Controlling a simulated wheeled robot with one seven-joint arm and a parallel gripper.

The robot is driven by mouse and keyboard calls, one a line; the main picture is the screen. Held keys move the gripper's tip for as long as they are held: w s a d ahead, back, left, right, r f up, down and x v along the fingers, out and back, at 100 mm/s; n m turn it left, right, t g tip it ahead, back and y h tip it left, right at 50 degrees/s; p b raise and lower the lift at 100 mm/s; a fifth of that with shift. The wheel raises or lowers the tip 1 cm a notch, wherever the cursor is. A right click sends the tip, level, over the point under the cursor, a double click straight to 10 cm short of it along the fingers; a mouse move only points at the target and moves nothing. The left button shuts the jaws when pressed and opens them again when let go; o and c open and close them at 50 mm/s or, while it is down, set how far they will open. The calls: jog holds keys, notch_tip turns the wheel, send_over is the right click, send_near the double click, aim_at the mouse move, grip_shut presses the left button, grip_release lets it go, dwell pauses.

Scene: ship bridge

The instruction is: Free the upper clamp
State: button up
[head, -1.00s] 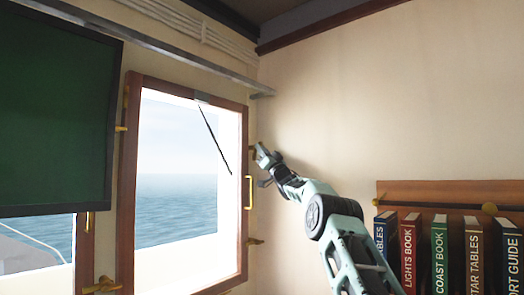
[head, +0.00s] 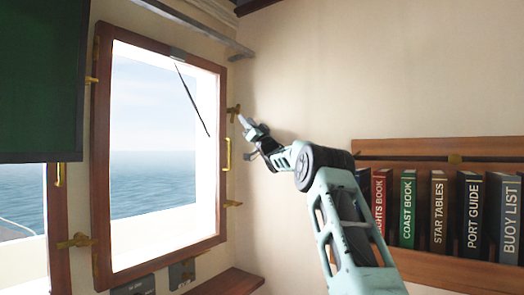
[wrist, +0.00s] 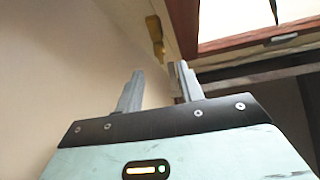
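The window has a brown wooden frame (head: 103,160). The upper clamp (head: 233,111) is a small brass fitting at the right side of this frame, above the brass handle (head: 227,155). In the wrist view a brass fitting (wrist: 155,36), apparently the upper clamp, shows beyond the fingertips beside the wood. My gripper (head: 246,139) is open and empty, just right of and below the upper clamp in the head view. The fingers (wrist: 158,80) stand apart in the wrist view, with no visible contact with the brass. A lower clamp (head: 231,204) sits farther down the same side.
A shelf (head: 420,268) with several books stands on the right wall, beside my arm. A dark green screen (head: 40,80) hangs at the left. A wooden ledge (head: 228,283) lies below the window. The wall above my arm is bare.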

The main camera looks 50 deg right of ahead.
jog(key=b+v, duration=0.4)
jog(key=v, duration=0.7)
jog(key=shift+s+b, duration=0.15)
jog(key=shift+b, duration=0.15)
